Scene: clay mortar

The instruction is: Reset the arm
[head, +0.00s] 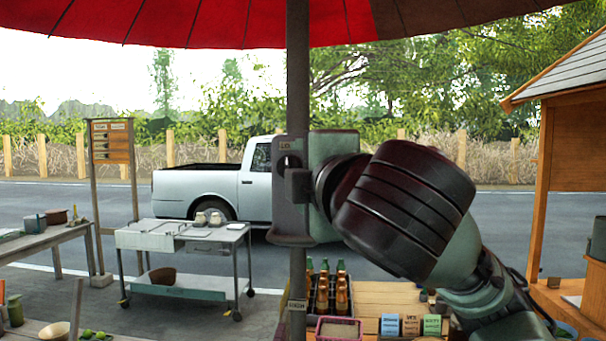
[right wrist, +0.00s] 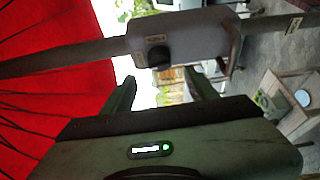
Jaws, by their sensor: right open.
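My right arm is raised in the head view, coming in from the lower right with its dark wrist across the middle. My right gripper (head: 335,160) is beside a grey switch box (head: 290,220) on the umbrella pole (head: 297,90); its fingers cannot be made out there. In the right wrist view my right gripper (right wrist: 160,88) has its two fingers apart with nothing between them. The switch box (right wrist: 185,38) and its dark knob lie beyond the fingertips; I cannot tell whether they touch. My left gripper is not in view.
A wheeled metal cart (head: 185,240) stands left of the pole and a wooden table (head: 50,240) at far left. Bottles in a crate (head: 330,295), a pink-rimmed tray (head: 338,328) and small labelled boxes (head: 411,325) sit below my arm. A wooden stall (head: 570,150) stands right.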

